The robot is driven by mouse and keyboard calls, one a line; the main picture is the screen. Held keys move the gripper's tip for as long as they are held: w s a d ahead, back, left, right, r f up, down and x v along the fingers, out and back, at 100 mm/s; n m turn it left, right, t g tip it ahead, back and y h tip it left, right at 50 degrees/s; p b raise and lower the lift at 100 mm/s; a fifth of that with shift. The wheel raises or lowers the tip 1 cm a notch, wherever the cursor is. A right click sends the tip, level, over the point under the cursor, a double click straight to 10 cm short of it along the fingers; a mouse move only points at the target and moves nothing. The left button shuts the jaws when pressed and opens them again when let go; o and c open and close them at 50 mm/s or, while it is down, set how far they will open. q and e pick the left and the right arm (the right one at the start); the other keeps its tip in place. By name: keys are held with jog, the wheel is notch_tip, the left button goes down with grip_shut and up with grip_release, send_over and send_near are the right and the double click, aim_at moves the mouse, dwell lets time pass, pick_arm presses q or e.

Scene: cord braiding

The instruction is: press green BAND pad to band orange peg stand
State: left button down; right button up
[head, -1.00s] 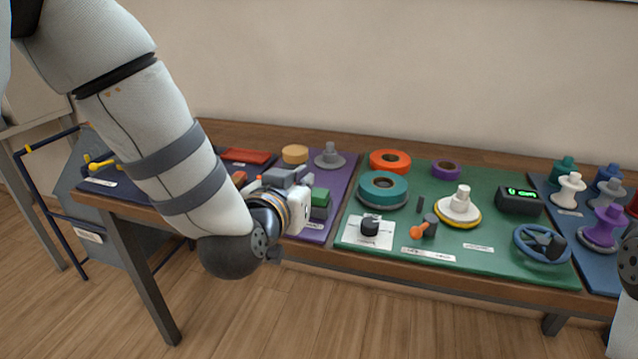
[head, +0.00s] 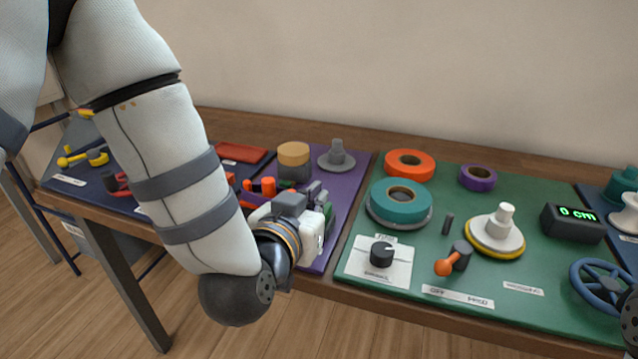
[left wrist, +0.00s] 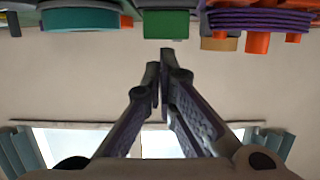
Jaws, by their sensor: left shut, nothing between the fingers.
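My left gripper (head: 318,193) is over the purple mat, with its fingers together and empty. The left wrist view shows the closed fingertips (left wrist: 160,66) just short of the green pad (left wrist: 166,24), with a small gap in the picture. In the head view only a green sliver of the pad (head: 329,240) shows beside my white gripper body. The orange pegs (head: 264,186) of the peg stand show behind my gripper, their base hidden. In the left wrist view an orange peg (left wrist: 258,43) stands beside purple coils. My right gripper is out of view.
A tan-topped round block (head: 293,155) and a grey spool (head: 337,157) stand behind my gripper. The green mat (head: 440,215) at right holds a teal roll (head: 401,200), a black knob (head: 381,253) and an orange-handled crank (head: 450,262).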

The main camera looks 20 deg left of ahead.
pick_arm(q)
jog(key=shift+w+f, duration=0.1)
jog(key=shift+w, duration=0.2)
jog(key=shift+s, duration=0.1)
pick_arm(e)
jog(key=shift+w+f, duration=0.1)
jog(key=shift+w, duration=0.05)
